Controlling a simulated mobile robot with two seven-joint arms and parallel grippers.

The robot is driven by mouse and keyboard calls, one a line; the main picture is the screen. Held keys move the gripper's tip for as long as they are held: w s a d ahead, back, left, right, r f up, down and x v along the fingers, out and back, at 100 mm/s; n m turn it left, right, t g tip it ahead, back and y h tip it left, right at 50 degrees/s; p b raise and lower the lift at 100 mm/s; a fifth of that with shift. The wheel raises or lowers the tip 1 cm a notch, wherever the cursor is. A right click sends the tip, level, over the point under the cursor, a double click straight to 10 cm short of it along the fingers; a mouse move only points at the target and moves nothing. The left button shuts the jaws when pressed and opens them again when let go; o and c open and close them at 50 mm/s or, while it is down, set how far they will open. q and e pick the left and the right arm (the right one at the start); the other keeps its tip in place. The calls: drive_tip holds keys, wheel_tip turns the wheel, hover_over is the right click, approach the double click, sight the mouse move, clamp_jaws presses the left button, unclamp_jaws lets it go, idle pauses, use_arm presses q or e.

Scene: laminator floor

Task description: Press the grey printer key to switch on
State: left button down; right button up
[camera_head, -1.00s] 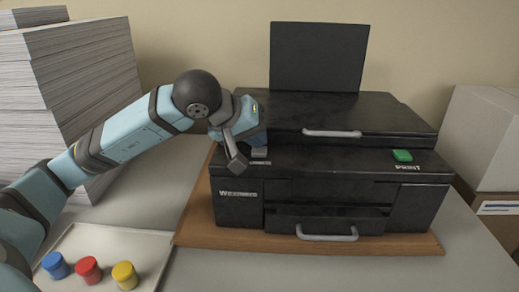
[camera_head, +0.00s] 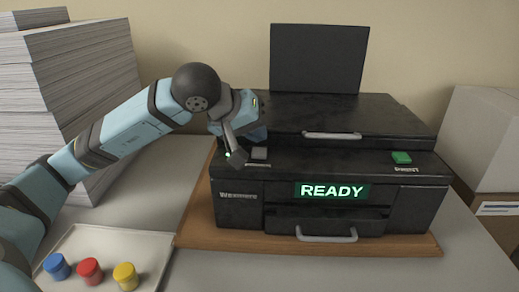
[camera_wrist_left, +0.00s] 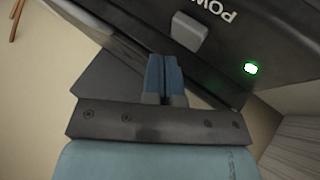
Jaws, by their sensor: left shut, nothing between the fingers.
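A small green light (camera_wrist_left: 250,69) glows near the key. My left gripper (camera_head: 236,160) is shut and empty, just left of the key in the head view. In the left wrist view its closed fingers (camera_wrist_left: 165,75) are apart from the key. My right gripper is not in view.
A green print key (camera_head: 401,157) is on the printer's right. A pale tray (camera_head: 75,238) with blue, red and yellow pots lies at front left. Paper stacks (camera_head: 70,90) stand at left, and a white box (camera_head: 482,135) at right.

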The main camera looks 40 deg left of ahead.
sight(257, 150)
use_arm(q)
drive_tip(key=shift+r+p, duration=1.35)
drive_tip(key=shift+r, duration=1.05)
drive_tip(key=shift+r+p, duration=0.3)
drive_tip(key=shift+r, duration=0.35)
